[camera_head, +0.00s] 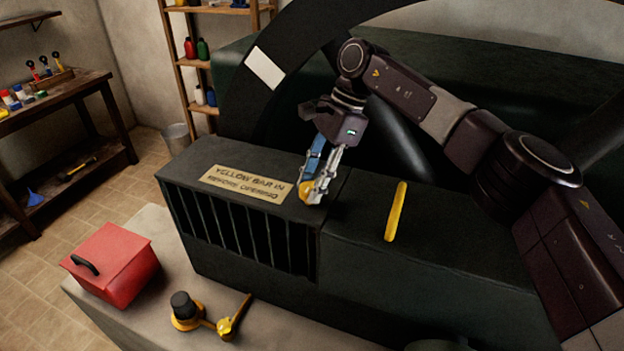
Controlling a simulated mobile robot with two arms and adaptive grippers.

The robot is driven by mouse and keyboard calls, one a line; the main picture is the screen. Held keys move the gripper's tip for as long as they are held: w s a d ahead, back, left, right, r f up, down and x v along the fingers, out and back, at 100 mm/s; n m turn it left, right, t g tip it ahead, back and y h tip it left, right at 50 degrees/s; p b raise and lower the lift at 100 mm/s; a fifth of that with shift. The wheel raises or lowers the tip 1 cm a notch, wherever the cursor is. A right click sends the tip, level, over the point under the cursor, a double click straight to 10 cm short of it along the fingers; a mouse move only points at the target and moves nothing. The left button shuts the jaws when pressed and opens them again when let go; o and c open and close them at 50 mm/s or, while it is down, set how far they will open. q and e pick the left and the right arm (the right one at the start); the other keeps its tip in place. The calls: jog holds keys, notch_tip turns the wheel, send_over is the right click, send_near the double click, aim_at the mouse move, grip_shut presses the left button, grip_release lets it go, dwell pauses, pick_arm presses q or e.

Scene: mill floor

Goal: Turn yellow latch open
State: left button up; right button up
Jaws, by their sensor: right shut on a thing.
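My right gripper (317,193) reaches down from the right onto the top of a dark machine housing (360,255). It is shut on a small yellow piece, apparently the yellow latch (309,196), just right of a sign plate. The fingers hide much of this piece, so I cannot tell which way it is turned. A separate yellow bar (396,212) lies on the housing top to the right, apart from the gripper. My left gripper is not in view.
The sign plate (245,184) reads "YELLOW BAR IN BEFORE OPENING". Vertical bars (240,230) front the housing. A red box (112,265) and a brass piece with a black knob (187,310) stand on the pale ledge (270,325). A large dark wheel (270,100) rises behind.

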jog(key=shift+r, duration=0.15)
jog(key=o, duration=1.1)
jog(key=v, duration=1.1)
jog(key=shift+w+d+r, duration=0.1)
jog(key=shift+d+r, duration=0.05)
jog(key=shift+r, duration=0.25)
